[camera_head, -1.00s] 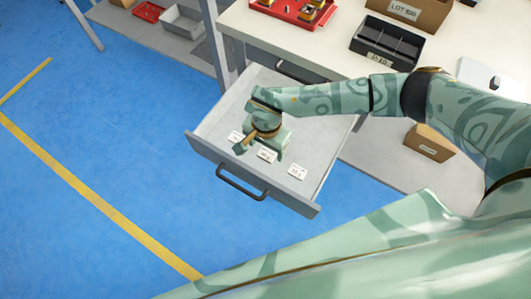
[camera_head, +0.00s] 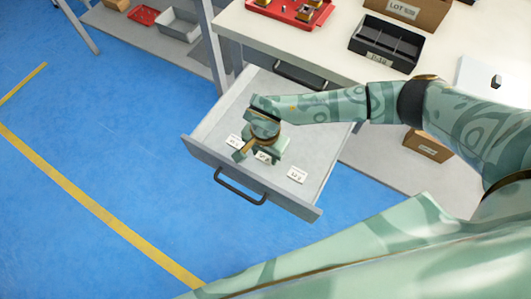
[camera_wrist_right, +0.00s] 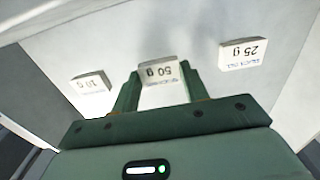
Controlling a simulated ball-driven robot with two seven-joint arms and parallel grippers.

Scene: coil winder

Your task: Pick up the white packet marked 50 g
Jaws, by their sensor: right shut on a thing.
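The white packet marked 50 g (camera_wrist_right: 158,72) is the middle of three packets in the right wrist view, its print upside down. It sits between the two green fingers of my right gripper (camera_wrist_right: 160,84), which is shut on it. In the head view my right gripper (camera_head: 259,156) is down inside the open drawer, and the middle packet (camera_head: 263,158) shows partly beneath it. I cannot tell whether the packet is clear of the drawer floor. My left gripper is not in view.
The grey drawer (camera_head: 304,202) is pulled out below the workbench (camera_head: 334,50). Packets marked 10 g (camera_wrist_right: 92,82) and 25 g (camera_wrist_right: 243,54) lie on either side. A black divided tray (camera_head: 387,42) and a red tray (camera_head: 284,10) stand on the bench.

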